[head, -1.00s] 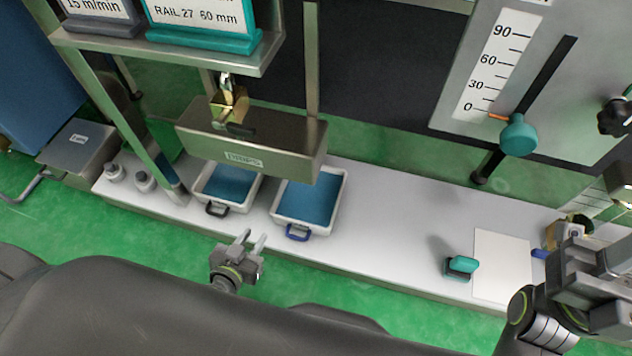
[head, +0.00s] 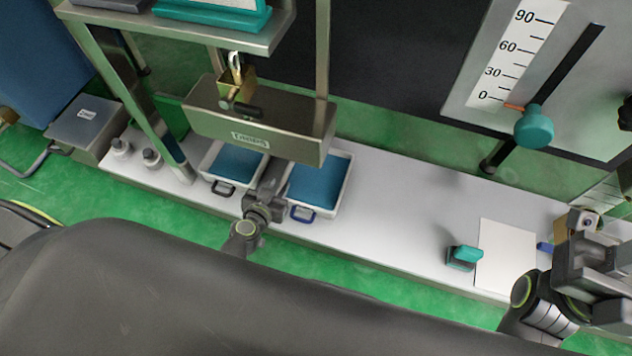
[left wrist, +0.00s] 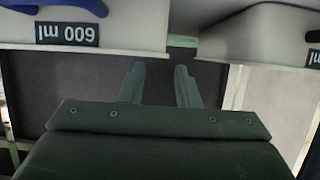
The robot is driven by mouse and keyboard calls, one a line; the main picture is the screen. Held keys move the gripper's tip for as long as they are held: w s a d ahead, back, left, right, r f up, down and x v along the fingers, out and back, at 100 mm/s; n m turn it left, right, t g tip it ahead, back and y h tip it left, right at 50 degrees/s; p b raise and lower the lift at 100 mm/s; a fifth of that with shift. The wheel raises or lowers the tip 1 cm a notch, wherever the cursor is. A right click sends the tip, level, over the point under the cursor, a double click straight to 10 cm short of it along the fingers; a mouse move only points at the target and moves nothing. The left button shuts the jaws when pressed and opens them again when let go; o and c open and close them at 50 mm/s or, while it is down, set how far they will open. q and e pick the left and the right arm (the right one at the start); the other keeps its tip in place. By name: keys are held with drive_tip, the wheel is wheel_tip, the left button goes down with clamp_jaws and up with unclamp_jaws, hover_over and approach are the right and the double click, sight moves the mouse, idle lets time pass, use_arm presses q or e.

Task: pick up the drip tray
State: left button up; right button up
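Two white trays with blue liquid or lining stand side by side under the grey box. The left one (head: 213,160) has a black handle (head: 223,188); the right one (head: 345,180) has a blue handle (head: 302,214). In the left wrist view the blue-handled tray (left wrist: 120,32) is at upper left with a 600 ml label, and the other tray (left wrist: 260,35) is at upper right. My left gripper (head: 270,175) is open and empty, near the gap between the trays. It also shows in the left wrist view (left wrist: 160,68). My right gripper (head: 575,245) is at the far right; its fingers are unclear.
A grey box (head: 255,125) hangs above the trays, with a brass padlock (head: 236,88) in front. Posts of the metal frame (head: 323,70) flank it. A teal block (head: 464,257) and white sheet (head: 507,255) lie on the white bench (head: 400,210), whose middle is clear.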

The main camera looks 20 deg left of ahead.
use_arm(q)
drive_tip(key=b+x, duration=0.1)
drive_tip(key=x, duration=0.4)
drive_tip(key=shift+f+b, duration=0.25)
drive_tip(key=shift+b, duration=0.1)
clamp_jaws()
drive_tip(key=shift+w+r, duration=0.1)
